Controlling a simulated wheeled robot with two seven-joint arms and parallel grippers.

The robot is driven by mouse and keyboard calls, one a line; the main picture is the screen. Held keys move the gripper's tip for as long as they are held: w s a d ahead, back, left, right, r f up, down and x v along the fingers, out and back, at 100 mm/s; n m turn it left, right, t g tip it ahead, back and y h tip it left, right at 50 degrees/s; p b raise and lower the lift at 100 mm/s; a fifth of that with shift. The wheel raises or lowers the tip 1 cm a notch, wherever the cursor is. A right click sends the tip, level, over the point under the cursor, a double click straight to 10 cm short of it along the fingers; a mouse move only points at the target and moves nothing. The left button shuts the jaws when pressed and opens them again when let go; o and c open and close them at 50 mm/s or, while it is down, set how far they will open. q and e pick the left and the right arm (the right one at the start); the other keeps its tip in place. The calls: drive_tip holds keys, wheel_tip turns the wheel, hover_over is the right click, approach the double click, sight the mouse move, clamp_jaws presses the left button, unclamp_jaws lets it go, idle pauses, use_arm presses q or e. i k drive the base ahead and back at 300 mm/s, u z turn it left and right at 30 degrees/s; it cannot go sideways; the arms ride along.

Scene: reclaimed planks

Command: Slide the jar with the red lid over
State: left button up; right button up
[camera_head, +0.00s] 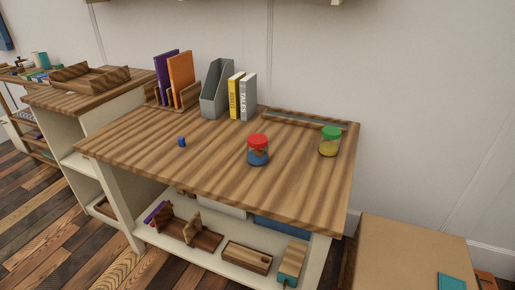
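The jar with the red lid (258,150) stands upright on the striped wooden table top (210,165), right of its middle and near the front edge. Its lower part shows blue, with something brownish inside. A second jar with a green lid (330,141) and yellow contents stands farther right, near the table's right edge. The two jars are apart. Neither of my grippers shows in the head view.
A small blue object (182,142) lies left on the table. At the back stand a wooden book holder (188,97), a grey file holder (216,90), upright books (248,98) and a long low tray (305,119). Table surface around the red-lidded jar is clear.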

sight(255, 157)
drive_tip(key=u, duration=1.55)
drive_tip(key=i, duration=1.1)
drive_tip(key=z, duration=2.85)
